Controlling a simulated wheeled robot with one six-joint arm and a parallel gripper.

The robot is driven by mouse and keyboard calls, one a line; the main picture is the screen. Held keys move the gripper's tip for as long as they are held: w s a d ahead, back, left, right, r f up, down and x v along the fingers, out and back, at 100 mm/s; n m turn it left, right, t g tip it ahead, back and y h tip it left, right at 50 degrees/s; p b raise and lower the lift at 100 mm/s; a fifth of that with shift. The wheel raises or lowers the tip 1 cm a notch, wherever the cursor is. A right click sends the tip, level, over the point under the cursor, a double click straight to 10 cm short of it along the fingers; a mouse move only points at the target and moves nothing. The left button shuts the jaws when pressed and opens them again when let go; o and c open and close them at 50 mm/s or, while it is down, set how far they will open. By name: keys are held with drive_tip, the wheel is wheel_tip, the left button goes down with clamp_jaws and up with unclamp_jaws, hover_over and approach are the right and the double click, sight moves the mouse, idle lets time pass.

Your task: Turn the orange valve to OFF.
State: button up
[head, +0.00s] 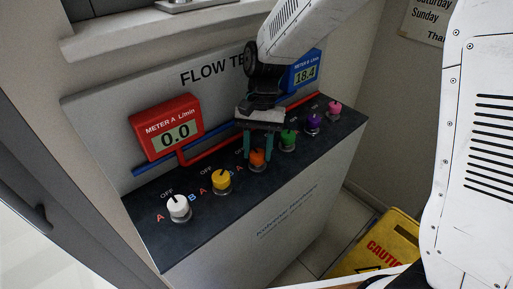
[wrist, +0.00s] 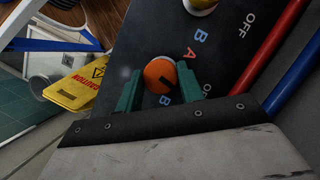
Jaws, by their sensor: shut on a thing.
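The orange valve (head: 257,159) is a round knob in the middle of the sloping dark panel. In the wrist view the orange valve (wrist: 157,72) sits between the two teal fingers, and its dark pointer mark points to the lower right, between OFF at the right and the B below. Meter A (head: 173,133) reads 0.0 and meter B (head: 304,74) reads 18.4.
A white valve (head: 178,207) and a yellow valve (head: 221,181) stand left of the orange one. Green (head: 288,140), purple (head: 312,123) and pink (head: 334,108) valves stand close at the right. A yellow caution sign (head: 385,245) lies on the floor at lower right.

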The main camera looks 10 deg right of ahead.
drive_tip(key=shift+n+h, duration=0.3)
drive_tip(key=shift+n, duration=0.3)
drive_tip(key=o, duration=1)
drive_tip(key=v, duration=0.7)
drive_tip(key=shift+w+r, duration=0.15)
drive_tip(key=shift+r, duration=0.15)
